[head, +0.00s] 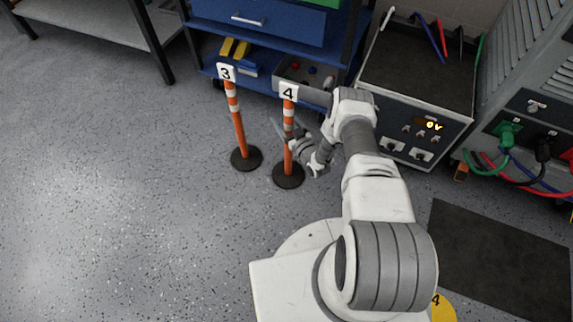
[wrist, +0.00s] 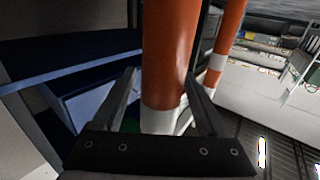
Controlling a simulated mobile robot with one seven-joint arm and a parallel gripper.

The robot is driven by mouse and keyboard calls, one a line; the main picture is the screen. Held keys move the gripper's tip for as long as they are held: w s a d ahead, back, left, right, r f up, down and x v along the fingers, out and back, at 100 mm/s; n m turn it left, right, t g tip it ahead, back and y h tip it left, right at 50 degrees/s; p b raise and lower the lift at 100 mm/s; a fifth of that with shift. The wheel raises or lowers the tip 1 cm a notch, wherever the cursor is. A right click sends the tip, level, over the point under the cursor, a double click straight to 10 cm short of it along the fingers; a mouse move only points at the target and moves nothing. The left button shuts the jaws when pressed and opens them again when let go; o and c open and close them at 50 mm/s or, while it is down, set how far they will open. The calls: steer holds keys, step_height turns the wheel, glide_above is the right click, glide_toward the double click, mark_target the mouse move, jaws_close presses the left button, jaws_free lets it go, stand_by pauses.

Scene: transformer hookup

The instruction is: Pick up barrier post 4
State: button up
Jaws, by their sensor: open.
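Barrier post 4 (head: 289,165) is an orange post with white bands, a white "4" plate on top and a round black base. It stands upright on the floor. My gripper (head: 287,130) is at the post's middle height, with the jaws open. In the wrist view the orange shaft of post 4 (wrist: 168,60) rises between the two fingers of my gripper (wrist: 163,95), one on each side. I cannot tell whether either finger touches it.
Barrier post 3 (head: 238,125) stands close by on the left. A blue shelf cart (head: 262,32) is behind the posts. A grey control cabinet (head: 413,100) stands to the right, with cables beyond it. A dark mat (head: 500,250) lies at right. The floor at left is clear.

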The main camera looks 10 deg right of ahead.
jaws_close()
stand_by(0.3)
stand_by(1.0)
steer(key=shift+r, duration=0.15)
